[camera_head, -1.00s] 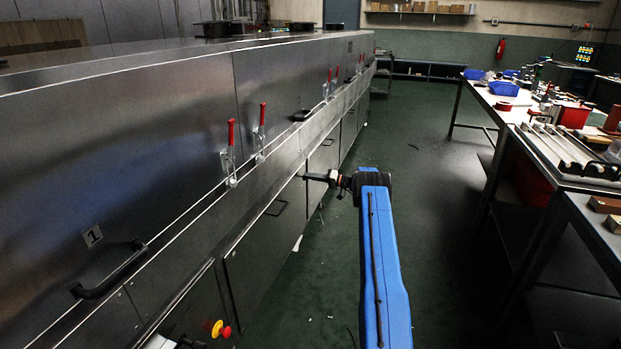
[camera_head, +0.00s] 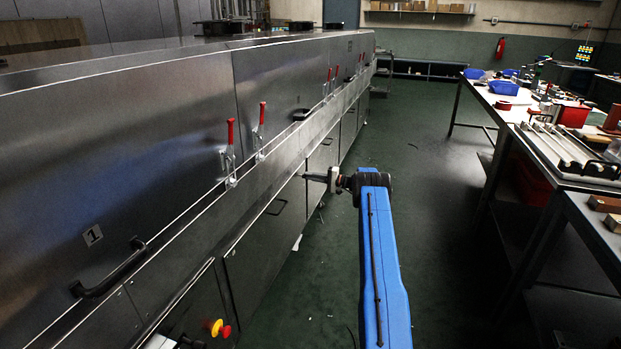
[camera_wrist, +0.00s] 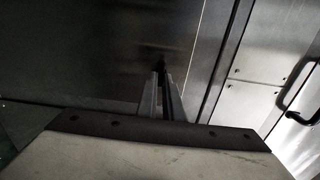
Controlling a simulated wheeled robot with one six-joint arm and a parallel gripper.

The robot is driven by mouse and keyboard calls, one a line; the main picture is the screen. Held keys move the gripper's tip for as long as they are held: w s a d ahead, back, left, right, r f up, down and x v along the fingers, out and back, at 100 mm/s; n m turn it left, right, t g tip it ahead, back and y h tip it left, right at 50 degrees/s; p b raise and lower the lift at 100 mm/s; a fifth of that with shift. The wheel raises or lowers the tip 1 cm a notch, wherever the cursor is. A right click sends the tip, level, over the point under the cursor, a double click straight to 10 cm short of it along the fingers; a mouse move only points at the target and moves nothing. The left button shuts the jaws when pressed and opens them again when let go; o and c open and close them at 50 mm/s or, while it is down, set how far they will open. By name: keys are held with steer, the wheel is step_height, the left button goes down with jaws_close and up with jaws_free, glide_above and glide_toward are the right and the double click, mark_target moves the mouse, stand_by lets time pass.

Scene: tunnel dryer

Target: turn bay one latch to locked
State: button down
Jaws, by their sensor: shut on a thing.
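My gripper (camera_head: 304,176) reaches left from the end of my blue arm to the lower front of the steel dryer (camera_head: 150,120). In the wrist view, my gripper's two fingers (camera_wrist: 162,72) are close together and shut on a small dark piece (camera_wrist: 162,61) at the panel, seemingly the bay one latch. It is mostly hidden between the fingertips, and its angle cannot be told. A plate marked 1 (camera_head: 93,235) is on the dryer's near hood panel.
Red-handled clamps (camera_head: 231,150) stand along the hood edge, above and left of my gripper. A black bar handle (camera_head: 110,270) and a red-yellow emergency button (camera_head: 220,328) are nearer. A cluttered workbench (camera_head: 505,110) stands right, with clear green floor between.

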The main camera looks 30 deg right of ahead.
steer(key=shift+d, duration=0.1)
stand_by(0.3)
steer(key=c, duration=1.9)
jaws_free()
steer(key=v, duration=1.7)
steer(key=shift+d, duration=0.2)
steer(key=shift+s+f, duration=0.1)
steer(key=shift+s, duration=0.05)
steer(key=shift+d, duration=0.1)
